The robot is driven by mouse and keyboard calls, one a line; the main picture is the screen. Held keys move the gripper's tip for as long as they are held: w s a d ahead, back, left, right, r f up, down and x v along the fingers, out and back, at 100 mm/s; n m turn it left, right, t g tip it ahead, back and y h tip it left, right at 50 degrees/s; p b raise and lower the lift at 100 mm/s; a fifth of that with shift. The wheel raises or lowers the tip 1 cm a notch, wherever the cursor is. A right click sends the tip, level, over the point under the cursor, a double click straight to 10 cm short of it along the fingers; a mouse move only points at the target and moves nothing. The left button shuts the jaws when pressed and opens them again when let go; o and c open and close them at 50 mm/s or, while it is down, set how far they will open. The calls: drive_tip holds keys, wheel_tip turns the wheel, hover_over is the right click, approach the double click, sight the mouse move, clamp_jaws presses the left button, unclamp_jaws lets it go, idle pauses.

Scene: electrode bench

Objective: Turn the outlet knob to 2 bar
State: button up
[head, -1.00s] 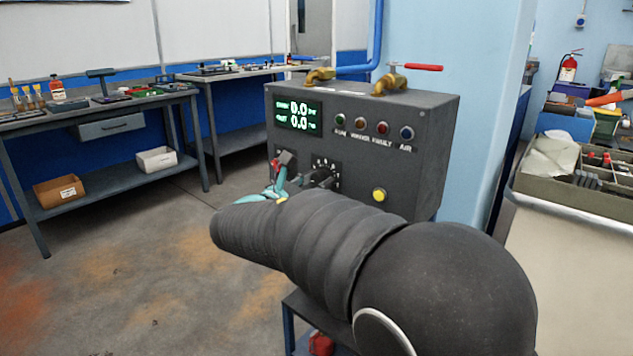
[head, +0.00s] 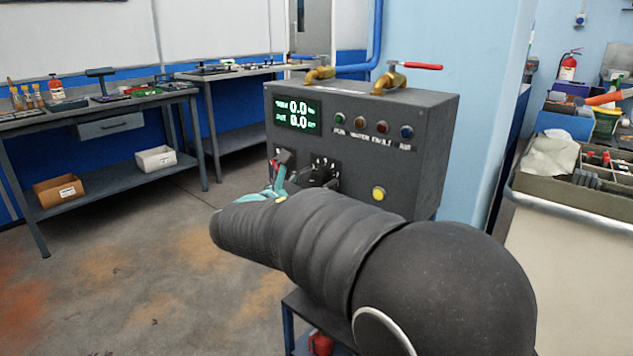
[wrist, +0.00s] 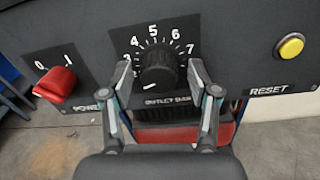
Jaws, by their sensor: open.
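The outlet knob (wrist: 158,70) is black and ridged on a numbered dial labelled "OUTLET BAR" in the wrist view. A white mark shows at its lower left, below the 2. My gripper (wrist: 160,80) is open, with one finger on each side of the knob; whether they touch it I cannot tell. In the head view the knob (head: 322,174) is small and partly behind my arm. The green display (head: 298,113) on the dark control box (head: 425,130) reads 0.0 on both lines.
Left of the dial is the red power switch (wrist: 55,85), between 0 and 1. Right is the yellow reset button (wrist: 290,47). A red-handled valve (head: 415,67) sits on top of the box. Benches (head: 120,105) stand at the left.

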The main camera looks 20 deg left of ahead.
drive_tip(key=v, duration=1.2)
wheel_tip(320, 180, down, 11)
drive_tip(key=s+d+m+g+y, duration=0.1)
drive_tip(key=s+d+m+g, duration=0.2)
drive_tip(key=m+g, duration=0.2)
drive_tip(key=s+d+f+m+g, duration=0.2)
drive_tip(key=d+m+g, duration=0.1)
drive_tip(key=d, duration=0.2)
drive_tip(key=s+d+f+m+g, duration=0.2)
drive_tip(key=d+f+m, duration=0.1)
drive_tip(key=d, duration=0.2)
drive_tip(key=s+d+r+m+y, duration=0.1)
drive_tip(key=s+d+m, duration=0.3)
drive_tip(key=d, duration=0.5)
drive_tip(key=s+d+r+m+g+y, duration=0.1)
drive_tip(key=s+d+m, duration=0.3)
drive_tip(key=d+m, duration=0.5)
drive_tip(key=s+d+r+m+y, duration=0.1)
drive_tip(key=s+d+m+y, duration=0.2)
drive_tip(key=d+m, duration=0.3)
drive_tip(key=shift+s+d+r, duration=0.4)
drive_tip(key=shift+s+d, duration=0.15)
drive_tip(key=shift+d, duration=1.25)
